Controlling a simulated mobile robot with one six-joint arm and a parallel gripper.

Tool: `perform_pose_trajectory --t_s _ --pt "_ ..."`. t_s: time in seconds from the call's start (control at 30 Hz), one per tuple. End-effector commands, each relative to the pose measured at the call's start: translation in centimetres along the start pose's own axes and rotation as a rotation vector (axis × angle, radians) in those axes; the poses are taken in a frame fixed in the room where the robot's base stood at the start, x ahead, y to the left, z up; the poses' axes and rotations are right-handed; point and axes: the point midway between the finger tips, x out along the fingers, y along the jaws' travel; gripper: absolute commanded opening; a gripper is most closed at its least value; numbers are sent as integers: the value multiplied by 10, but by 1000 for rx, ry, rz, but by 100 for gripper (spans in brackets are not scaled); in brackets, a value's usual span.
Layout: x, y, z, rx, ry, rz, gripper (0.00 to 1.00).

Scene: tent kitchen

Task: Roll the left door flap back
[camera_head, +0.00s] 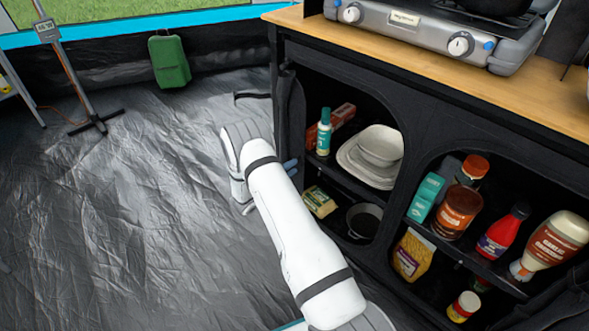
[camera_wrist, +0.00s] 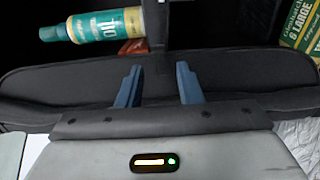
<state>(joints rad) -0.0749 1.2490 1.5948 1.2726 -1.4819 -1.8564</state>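The left opening of the black cabinet (camera_head: 424,140) is uncovered, and its shelves show. Dark fabric (camera_head: 284,115) runs along its left edge; I cannot tell how much of it is the door flap. My gripper (camera_head: 290,166) is at that edge, mostly hidden behind my white arm. In the wrist view my gripper's blue fingers (camera_wrist: 157,88) are apart, with a dark padded band (camera_wrist: 60,85) across behind them. I cannot tell whether this band is the flap or the cabinet's border. Nothing is clearly held between the fingers.
A teal-capped bottle (camera_head: 324,132), white bowls (camera_head: 380,145) and an egg carton (camera_head: 319,201) stand inside the left opening. Jars and bottles fill the right one. A stove (camera_head: 430,30) sits on top. Floor to the left is mostly clear.

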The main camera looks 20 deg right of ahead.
Motion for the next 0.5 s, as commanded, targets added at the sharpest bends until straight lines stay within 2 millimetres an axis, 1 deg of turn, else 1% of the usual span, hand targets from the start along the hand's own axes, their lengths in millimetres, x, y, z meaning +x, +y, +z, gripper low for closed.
perform_pose_trajectory --t_s 0.03,0.1,0.2,0.5 --pt "7 -2 0 2 -2 0 33" --pt "15 -1 0 2 0 -1 33" --pt "20 -1 -1 2 1 -1 33" --pt "23 0 -1 2 2 -1 32"
